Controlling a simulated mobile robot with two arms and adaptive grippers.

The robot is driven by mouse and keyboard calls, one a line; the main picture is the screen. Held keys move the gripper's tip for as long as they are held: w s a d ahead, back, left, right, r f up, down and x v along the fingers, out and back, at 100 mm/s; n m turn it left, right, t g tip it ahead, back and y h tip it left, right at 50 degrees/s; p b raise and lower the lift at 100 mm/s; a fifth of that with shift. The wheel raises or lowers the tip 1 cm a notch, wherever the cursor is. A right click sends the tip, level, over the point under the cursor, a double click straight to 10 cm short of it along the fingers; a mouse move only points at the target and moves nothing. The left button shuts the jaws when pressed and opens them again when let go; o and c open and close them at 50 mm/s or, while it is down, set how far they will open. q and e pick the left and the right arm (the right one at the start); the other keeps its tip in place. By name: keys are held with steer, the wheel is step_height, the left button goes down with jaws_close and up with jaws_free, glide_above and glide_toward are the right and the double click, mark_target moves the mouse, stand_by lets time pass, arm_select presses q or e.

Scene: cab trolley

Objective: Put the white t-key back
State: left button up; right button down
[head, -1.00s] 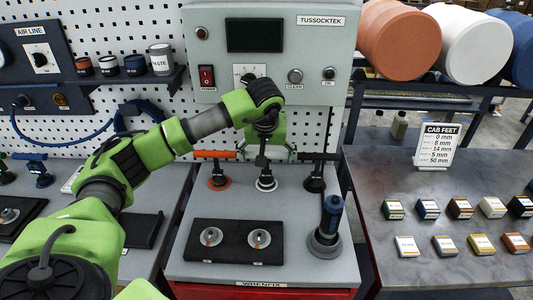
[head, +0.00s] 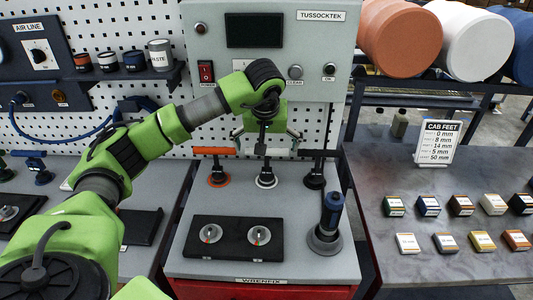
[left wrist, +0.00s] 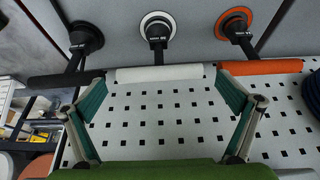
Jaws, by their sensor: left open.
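The white t-key (head: 278,152) stands upright at the middle of the back of the grey cart top, its foot at a white-ringed base (head: 266,181). In the left wrist view its white handle (left wrist: 160,73) lies crosswise just beyond my fingertips. My left gripper (head: 266,142) is open above the key, its fingers spread wide to either side. In the left wrist view the gripper (left wrist: 160,85) is empty, with a gap between its fingers. My right gripper is not in view.
An orange t-key (head: 212,151) stands close on the left and a black t-key (head: 315,154) close on the right. A black tray with two round dials (head: 237,220) and a blue-handled tool (head: 331,215) are in front. A control box (head: 290,70) is behind.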

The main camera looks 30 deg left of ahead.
arm_select(q)
steer(key=b+v, duration=0.1)
steer(key=v, duration=0.7)
steer(key=shift+r, duration=0.3)
steer(key=shift+s+d, duration=0.1)
